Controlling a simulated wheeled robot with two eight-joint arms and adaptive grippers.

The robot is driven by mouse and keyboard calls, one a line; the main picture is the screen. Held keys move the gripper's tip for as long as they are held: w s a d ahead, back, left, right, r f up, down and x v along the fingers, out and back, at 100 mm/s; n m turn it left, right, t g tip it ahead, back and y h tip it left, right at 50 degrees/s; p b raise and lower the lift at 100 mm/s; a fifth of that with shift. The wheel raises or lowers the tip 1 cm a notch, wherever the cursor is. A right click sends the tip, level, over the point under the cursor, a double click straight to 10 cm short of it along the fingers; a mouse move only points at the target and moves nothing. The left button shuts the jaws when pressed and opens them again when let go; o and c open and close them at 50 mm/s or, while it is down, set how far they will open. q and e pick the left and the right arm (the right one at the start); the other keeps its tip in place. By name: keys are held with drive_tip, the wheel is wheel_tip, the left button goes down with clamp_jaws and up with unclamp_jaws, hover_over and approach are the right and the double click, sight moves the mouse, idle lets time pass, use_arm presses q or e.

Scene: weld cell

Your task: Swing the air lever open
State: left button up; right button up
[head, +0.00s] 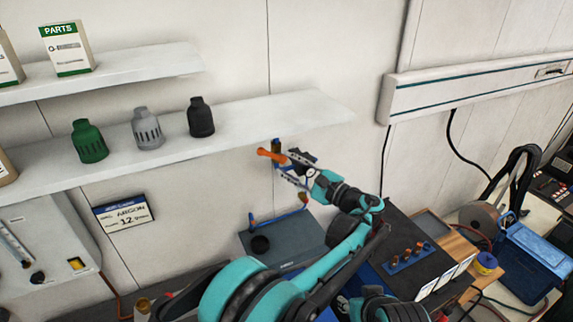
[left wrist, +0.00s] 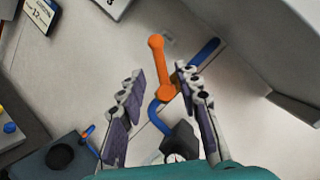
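The air lever is an orange handle (head: 271,155) on a thin blue pipe at the wall, just below the lower shelf. In the head view it sticks out leftward across the pipe. In the left wrist view the orange lever (left wrist: 157,62) points up, at an angle to the blue pipe (left wrist: 206,50). My left gripper (head: 298,164) is close to the lever, on its right in the head view. In the left wrist view the gripper's fingers (left wrist: 162,80) are spread, with the lever's pivot end between them and no clear contact. My right gripper is not seen.
The lower white shelf (head: 270,113) runs just above the lever and carries green, grey and black caps. A grey box (head: 283,244) stands below the pipe. A wall trunking (head: 470,85) is at the right. A dark bench with several small parts lies lower right.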

sight(271, 155)
use_arm(q)
drive_tip(key=shift+a+f, duration=0.1)
drive_tip(key=shift+a, duration=0.05)
drive_tip(key=c, duration=0.7)
drive_tip(key=a+m+t, duration=0.1)
drive_tip(key=f+m+t+b, duration=0.1)
drive_tip(key=m, duration=0.1)
drive_tip(key=a+m+h+b, duration=0.1)
drive_tip(key=shift+w+a+f+m+t, duration=0.35)
drive_tip(key=shift+f+m+t, duration=0.05)
clamp_jaws()
drive_tip(key=s+a+f+m+t+h+b, duration=0.3)
drive_tip(key=m+h, duration=0.2)
drive_tip(key=m, duration=0.6)
drive_tip(key=s+a+f+m+t+h+b, duration=0.3)
drive_tip(key=s+f+m+h, duration=0.15)
drive_tip(key=m, duration=0.55)
drive_tip(key=w+d+r+p, duration=0.1)
drive_tip(key=w+r+p, duration=0.1)
drive_tip(key=w+r, duration=0.5)
drive_tip(key=w, duration=0.2)
drive_tip(key=shift+w+d+r, duration=0.2)
drive_tip(key=shift+w+d, duration=0.2)
drive_tip(key=shift+h, duration=0.35)
